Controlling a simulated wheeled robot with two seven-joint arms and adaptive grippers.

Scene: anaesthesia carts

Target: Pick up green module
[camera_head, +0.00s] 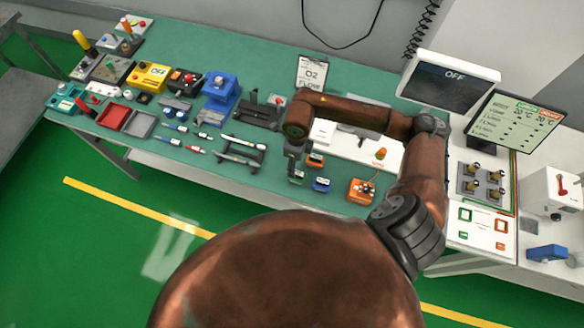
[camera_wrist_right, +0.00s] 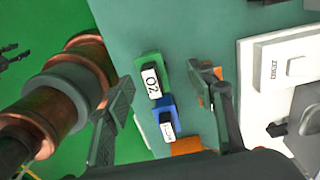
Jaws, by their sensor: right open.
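The green module (camera_wrist_right: 146,70), with a white O2 label, lies on the teal bench top in the right wrist view. My right gripper (camera_wrist_right: 165,77) is open, its two dark fingers on either side of the module with gaps between. In the head view the right gripper (camera_head: 294,167) points down at the front of the bench, hiding much of the green module (camera_head: 296,180). A dark finger-like shape at the left edge of the wrist view may be my left gripper (camera_wrist_right: 14,55); it is cut off. The left gripper does not show in the head view.
A blue module (camera_wrist_right: 166,118) sits close beside the green one; it also shows in the head view (camera_head: 321,185). A small orange module (camera_head: 315,160) is partly behind a finger in the wrist view. An orange box (camera_head: 361,190) stands to the right. Racked pens (camera_head: 243,142) lie left.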

